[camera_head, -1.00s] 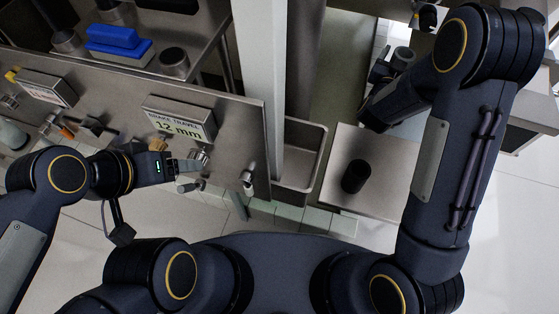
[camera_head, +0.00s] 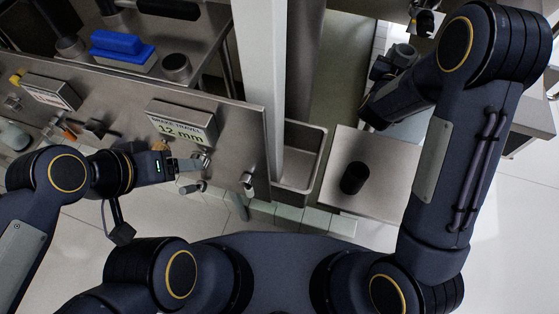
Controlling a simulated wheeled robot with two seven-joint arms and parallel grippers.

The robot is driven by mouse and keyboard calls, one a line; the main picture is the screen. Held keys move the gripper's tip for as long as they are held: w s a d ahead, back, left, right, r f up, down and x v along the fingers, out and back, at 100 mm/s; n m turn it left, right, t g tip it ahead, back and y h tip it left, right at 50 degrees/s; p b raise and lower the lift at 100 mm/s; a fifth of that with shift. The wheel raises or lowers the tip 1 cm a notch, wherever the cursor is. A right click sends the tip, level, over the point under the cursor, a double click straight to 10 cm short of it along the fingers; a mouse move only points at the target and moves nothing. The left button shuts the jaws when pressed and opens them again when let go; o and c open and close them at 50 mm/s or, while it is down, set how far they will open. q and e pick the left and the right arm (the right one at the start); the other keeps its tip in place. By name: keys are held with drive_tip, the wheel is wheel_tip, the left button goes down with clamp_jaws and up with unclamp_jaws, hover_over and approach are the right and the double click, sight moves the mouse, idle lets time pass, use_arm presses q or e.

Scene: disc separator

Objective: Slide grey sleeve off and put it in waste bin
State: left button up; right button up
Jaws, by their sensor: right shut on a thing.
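My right gripper (camera_head: 384,68) shows small beyond my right forearm, partly hidden by it. It is shut on a small grey round thing (camera_head: 404,52), which may be the grey sleeve; the detail is too small to be sure. My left gripper (camera_head: 178,165) is in front of the steel panel, with its fingertips close to a small metal fitting (camera_head: 203,160). I cannot tell its opening, or whether it touches the fitting. An open grey metal bin (camera_head: 311,137) stands between the post and the small table; I cannot tell whether it is the waste bin.
A black cylinder (camera_head: 353,178) stands on the small steel table (camera_head: 385,160). A panel (camera_head: 235,120) carries a "12 mm" display box (camera_head: 182,124) and several fittings. A blue block (camera_head: 120,42) sits on the upper bench. A pale post (camera_head: 262,70) rises left of the bin.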

sight(408, 46)
drive_tip(key=shift+r+p, duration=1.1)
drive_tip(key=shift+r, duration=1)
